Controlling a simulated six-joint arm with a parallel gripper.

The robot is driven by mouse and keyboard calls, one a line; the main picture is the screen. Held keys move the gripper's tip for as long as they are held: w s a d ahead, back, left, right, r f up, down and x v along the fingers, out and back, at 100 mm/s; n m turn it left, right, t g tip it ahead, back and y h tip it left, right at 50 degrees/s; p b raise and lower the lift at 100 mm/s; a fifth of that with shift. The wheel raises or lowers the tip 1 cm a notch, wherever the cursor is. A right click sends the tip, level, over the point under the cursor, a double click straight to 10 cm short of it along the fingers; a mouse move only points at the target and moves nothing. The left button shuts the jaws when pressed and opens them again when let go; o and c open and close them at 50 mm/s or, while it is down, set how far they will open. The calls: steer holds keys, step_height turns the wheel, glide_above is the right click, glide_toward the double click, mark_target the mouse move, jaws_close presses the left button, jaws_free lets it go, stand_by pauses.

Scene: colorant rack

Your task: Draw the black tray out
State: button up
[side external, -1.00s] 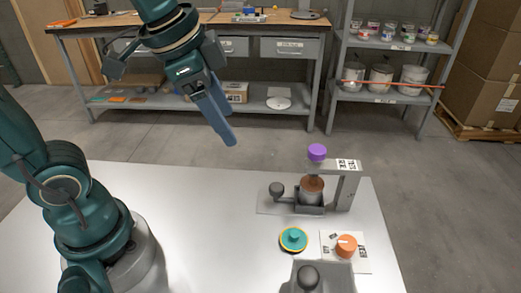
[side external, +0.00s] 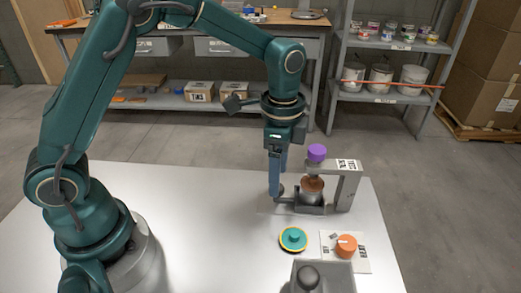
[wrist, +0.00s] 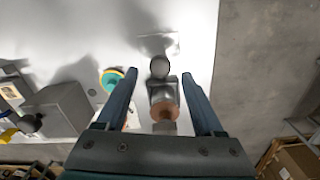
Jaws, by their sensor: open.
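The black tray (side external: 318,210) sits at the foot of a grey bracket on the white table in the side view. It holds a metal can with a brown top (side external: 312,187). Its round dark knob (wrist: 160,68) points away from the bracket. My gripper (side external: 275,190) is low over the table at the knob, pointing down. In the wrist view my gripper (wrist: 159,76) is open, with one finger on each side of the knob. I cannot tell whether a finger touches it. The fingers partly hide the knob in the side view.
The grey bracket (side external: 346,190) with a purple knob (side external: 316,153) overhangs the can. A teal disc with a yellow rim (side external: 293,240), an orange knob (side external: 346,247) on a white card and a grey box (side external: 338,278) with a dark knob lie nearer.

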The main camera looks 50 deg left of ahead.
steer(key=shift+f, duration=1.25)
jaws_close()
stand_by(0.5)
